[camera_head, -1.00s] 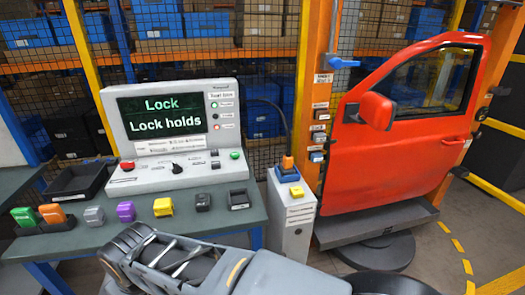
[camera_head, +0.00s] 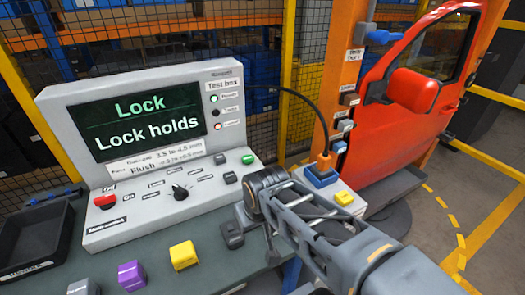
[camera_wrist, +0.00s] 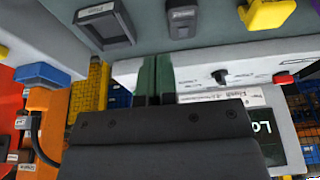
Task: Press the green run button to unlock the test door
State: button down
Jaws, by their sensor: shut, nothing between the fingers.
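The green run button (camera_head: 248,159) sits at the right end of the grey test console (camera_head: 95,235), uncovered in the head view. The console screen (camera_head: 140,118) reads "Lock" and "Lock holds". My gripper (camera_wrist: 155,72) is shut and empty, its dark green fingers together over the console's edge in the wrist view. I cannot make out the green button there; the fingers and gripper body hide that part. In the head view my wrist is just right of and in front of the button, and the fingertips are not clear. The red test door (camera_head: 405,100) stands at right.
A red button (camera_head: 104,201) and a black knob (camera_head: 180,191) are on the console. A yellow block (camera_head: 183,255), a purple block (camera_head: 131,275) and a black block (camera_head: 232,235) stand before it. A blue-and-orange plug (camera_head: 322,172) sits right of the console; a black tray (camera_head: 35,240) lies left.

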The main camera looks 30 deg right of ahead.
jog(key=w+r+m+y+p, duration=0.2)
jog(key=w+r+m+p, duration=0.25)
jog(key=w, duration=0.55)
jog(key=m+t+y+p, duration=0.35)
jog(key=m+p, duration=0.25)
jog(key=m, duration=0.8)
send_over(248, 159)
jog(key=f, duration=0.1)
jog(key=shift+f+y+b, duration=0.15)
jog(key=shift+y+b, duration=0.15)
jog(key=shift+y, duration=0.05)
jog(key=shift+f, duration=0.15)
jog(key=shift+f+b, duration=3.2)
jog(key=shift+f, duration=1.05)
jog(key=shift+f, duration=0.2)
